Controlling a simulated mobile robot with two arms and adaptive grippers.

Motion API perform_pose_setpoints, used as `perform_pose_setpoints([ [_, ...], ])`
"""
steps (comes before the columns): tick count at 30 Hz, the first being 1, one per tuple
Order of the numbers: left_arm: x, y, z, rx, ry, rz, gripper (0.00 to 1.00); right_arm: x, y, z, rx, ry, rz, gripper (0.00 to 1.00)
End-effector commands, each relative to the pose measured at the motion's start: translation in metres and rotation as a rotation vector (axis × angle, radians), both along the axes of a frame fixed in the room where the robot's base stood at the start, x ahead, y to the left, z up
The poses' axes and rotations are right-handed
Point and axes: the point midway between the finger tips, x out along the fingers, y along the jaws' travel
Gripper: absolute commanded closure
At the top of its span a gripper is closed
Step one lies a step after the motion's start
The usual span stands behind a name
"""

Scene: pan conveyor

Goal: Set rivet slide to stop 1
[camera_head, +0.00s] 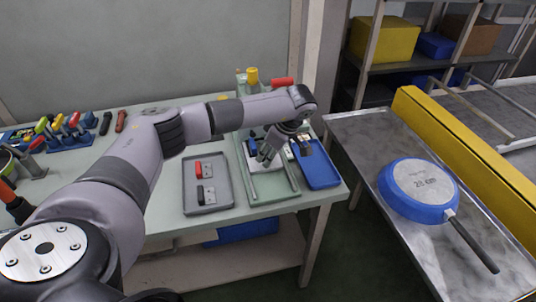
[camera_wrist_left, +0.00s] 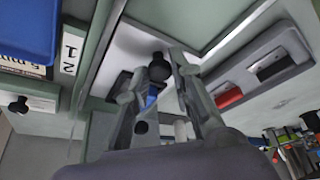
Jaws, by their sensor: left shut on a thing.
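The rivet slide's green frame (camera_head: 285,192) is on the table, with a white plate (camera_head: 278,167) in its upper part. My left gripper (camera_head: 268,152) reaches down over the plate from above. In the left wrist view a black round knob (camera_wrist_left: 158,68) shows at the fingertips, and my left gripper (camera_wrist_left: 160,78) is shut on it. A blue part (camera_wrist_left: 151,100) shows between the fingers below the knob. A white label with the numbers 1 and 2 (camera_wrist_left: 70,52) lies along the frame. The slide's exact stop cannot be told. My right gripper is not in view.
A grey tray (camera_head: 220,190) with red and black pieces lies left of the frame. A blue tray (camera_head: 322,180) lies right of it. A blue pan (camera_head: 405,210) rests on the metal conveyor table (camera_head: 440,265). Tools stand at the table's far left.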

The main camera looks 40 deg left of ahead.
Motion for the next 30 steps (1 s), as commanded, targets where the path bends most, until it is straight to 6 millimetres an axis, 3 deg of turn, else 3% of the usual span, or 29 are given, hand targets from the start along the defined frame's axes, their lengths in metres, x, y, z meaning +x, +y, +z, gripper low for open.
perform_pose_setpoints([
  [14,0.002,0.001,0.0,0.0,-0.001,0.001,1.0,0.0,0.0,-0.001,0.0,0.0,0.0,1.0],
  [24,0.029,0.033,-0.001,0.0,-0.003,0.002,1.0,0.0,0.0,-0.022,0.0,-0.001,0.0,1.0],
  [30,0.031,0.035,0.0,-0.001,-0.001,-0.001,1.0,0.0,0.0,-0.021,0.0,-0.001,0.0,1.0],
])
